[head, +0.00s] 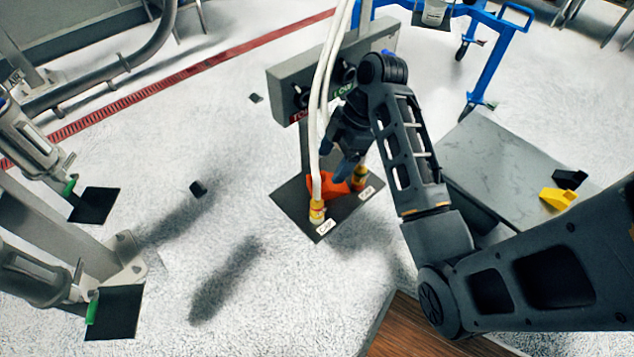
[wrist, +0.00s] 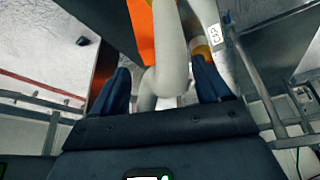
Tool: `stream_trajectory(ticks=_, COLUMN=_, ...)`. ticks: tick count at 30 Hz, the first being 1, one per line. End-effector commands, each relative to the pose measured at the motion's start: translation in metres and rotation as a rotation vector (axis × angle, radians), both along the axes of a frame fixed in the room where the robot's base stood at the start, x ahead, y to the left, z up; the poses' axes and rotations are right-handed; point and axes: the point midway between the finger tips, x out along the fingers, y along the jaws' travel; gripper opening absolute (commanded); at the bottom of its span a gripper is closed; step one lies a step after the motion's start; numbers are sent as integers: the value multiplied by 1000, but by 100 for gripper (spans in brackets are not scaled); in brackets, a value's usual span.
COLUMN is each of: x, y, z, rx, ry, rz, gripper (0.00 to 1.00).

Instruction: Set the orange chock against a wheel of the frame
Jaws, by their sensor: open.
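The orange chock (head: 328,187) lies on a dark mat or plate (head: 292,203) between two yellow hose fittings, partly covered by a white hose. It also shows as an orange strip in the wrist view (wrist: 141,32). My gripper (head: 343,160) is just above the chock. In the wrist view my gripper (wrist: 158,88) is open, with pale hoses crossing in front of and between its blue fingers; no chock is held. The blue frame (head: 490,62) stands at the back right on small dark wheels, one of them a castor (head: 463,51).
White hoses (head: 327,80) hang down beside my gripper. A grey box with gauges (head: 290,88) stands close behind it. A grey low table (head: 490,150) at right holds a yellow block (head: 558,198) and a black block (head: 570,179). Floor at centre left is mostly clear.

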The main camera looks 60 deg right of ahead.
Motion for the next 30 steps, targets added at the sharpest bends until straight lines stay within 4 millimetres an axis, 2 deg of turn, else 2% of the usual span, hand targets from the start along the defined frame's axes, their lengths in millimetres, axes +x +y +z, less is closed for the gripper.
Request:
stream_trajectory(ticks=11, x=7, y=12, z=-34, rx=1, ry=3, rz=0, gripper=77)
stream_trajectory(ticks=18, x=15, y=22, z=-64, rx=1, ry=1, rz=1, gripper=77)
stream_trajectory(ticks=28, x=17, y=24, z=-70, rx=0, ry=0, rz=1, gripper=77)
stream_trajectory(ticks=30, x=17, y=24, z=-70, rx=1, ry=1, rz=0, gripper=70)
